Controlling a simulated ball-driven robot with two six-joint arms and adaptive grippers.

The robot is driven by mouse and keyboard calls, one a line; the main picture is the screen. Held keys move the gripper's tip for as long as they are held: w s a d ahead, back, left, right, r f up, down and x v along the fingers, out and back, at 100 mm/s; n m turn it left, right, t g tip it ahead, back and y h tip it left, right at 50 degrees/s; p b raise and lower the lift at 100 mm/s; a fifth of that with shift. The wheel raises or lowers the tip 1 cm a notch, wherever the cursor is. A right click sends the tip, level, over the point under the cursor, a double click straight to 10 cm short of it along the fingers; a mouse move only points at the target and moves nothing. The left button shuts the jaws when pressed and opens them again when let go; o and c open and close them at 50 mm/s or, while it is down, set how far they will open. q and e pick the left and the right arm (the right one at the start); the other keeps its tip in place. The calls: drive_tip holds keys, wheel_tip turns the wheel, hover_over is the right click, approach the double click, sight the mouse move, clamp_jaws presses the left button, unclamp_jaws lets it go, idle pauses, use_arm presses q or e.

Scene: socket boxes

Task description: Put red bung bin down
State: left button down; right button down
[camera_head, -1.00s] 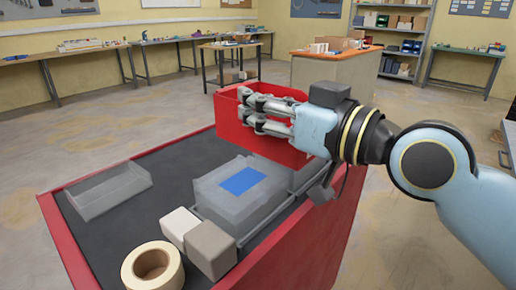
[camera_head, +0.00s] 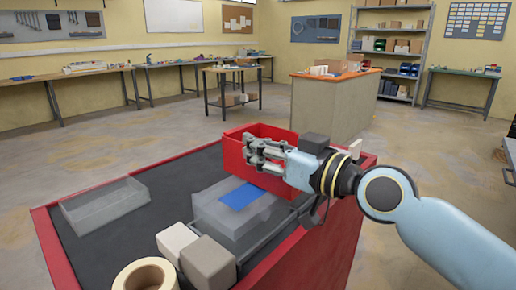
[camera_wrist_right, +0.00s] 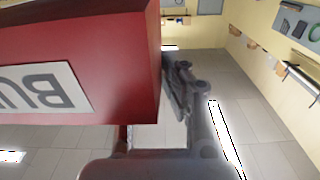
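The red bung bin (camera_head: 236,158) is an open-topped red box at the back right of the dark-topped, red-edged bench. My right gripper (camera_head: 258,150) comes in from the right and is shut on it, its fingers across the near upper side. In the right wrist view the bin (camera_wrist_right: 120,40) fills the upper left, with a white label of large upside-down letters. The gripper's finger links (camera_wrist_right: 182,85) lie against its edge there. Whether the bin's base touches anything is hidden. My left gripper is not in view.
A translucent grey box (camera_head: 215,214) with a blue patch stands just in front of the bin. An empty clear tray (camera_head: 105,207) lies at the left. Two pale blocks (camera_head: 207,263) and a tape roll (camera_head: 146,277) are at the front. Dark bench top (camera_head: 185,180) is bare between tray and bin.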

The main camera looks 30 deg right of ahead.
drive_tip(key=shift+f+b, duration=0.4)
drive_tip(key=shift+f, duration=0.05)
drive_tip(key=c, duration=1.5)
unclamp_jaws()
drive_tip(key=shift+r, duration=0.1)
